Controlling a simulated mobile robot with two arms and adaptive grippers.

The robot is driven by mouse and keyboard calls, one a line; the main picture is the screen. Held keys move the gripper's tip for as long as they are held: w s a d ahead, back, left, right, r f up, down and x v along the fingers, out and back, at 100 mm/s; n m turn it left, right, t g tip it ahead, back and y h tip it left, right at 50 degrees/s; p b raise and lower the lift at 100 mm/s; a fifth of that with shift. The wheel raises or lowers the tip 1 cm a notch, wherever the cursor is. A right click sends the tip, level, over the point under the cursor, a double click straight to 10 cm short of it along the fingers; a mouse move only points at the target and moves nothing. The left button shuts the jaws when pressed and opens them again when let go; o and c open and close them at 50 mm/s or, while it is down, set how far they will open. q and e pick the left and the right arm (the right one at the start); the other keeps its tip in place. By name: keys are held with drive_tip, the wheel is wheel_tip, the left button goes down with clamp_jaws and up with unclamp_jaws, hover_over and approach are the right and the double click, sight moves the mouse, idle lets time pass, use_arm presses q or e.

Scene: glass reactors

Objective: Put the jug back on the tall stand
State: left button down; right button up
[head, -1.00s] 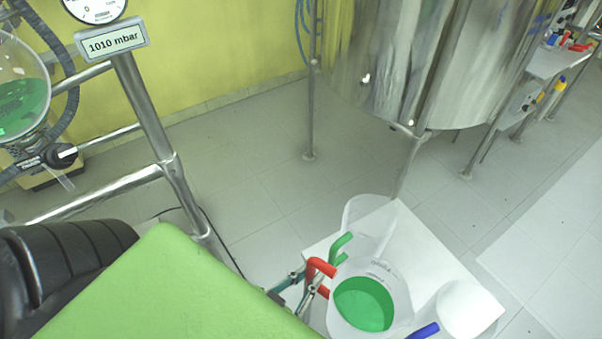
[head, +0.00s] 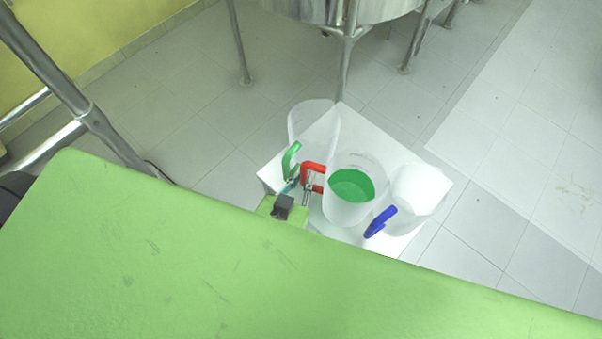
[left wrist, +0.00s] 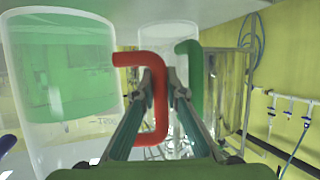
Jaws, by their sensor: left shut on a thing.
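The jug (head: 345,208) is clear, with a red handle (head: 313,168) and green liquid inside. My left gripper (head: 300,188) is shut on the red handle, at the jug's left side. In the left wrist view the jug (left wrist: 65,85) fills the left side, and the red handle (left wrist: 158,100) lies between my left fingers (left wrist: 162,82). The white square top of the stand (head: 268,172) shows below and around the jug in the head view. I cannot tell if the jug's base touches it. My right gripper is not in view.
An empty clear jug (head: 310,118) with a green handle (head: 290,158) stands behind left on the white top. A whitish jug (head: 415,190) with a blue handle (head: 380,222) stands close on the right. A steel vessel (head: 330,8) is beyond; tiled floor lies open at right.

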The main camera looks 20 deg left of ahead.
use_arm(q)
drive_tip(key=shift+d+f, duration=0.1)
drive_tip(key=shift+f, duration=0.35)
drive_tip(key=c, duration=2.3)
unclamp_jaws()
drive_tip(key=shift+f, duration=0.2)
drive_tip(key=shift+c, duration=0.2)
drive_tip(key=shift+s, duration=0.1)
drive_tip(key=shift+r, duration=0.1)
drive_tip(key=b+v, duration=0.1)
drive_tip(key=v, duration=1.1)
drive_tip(key=shift+s, duration=0.1)
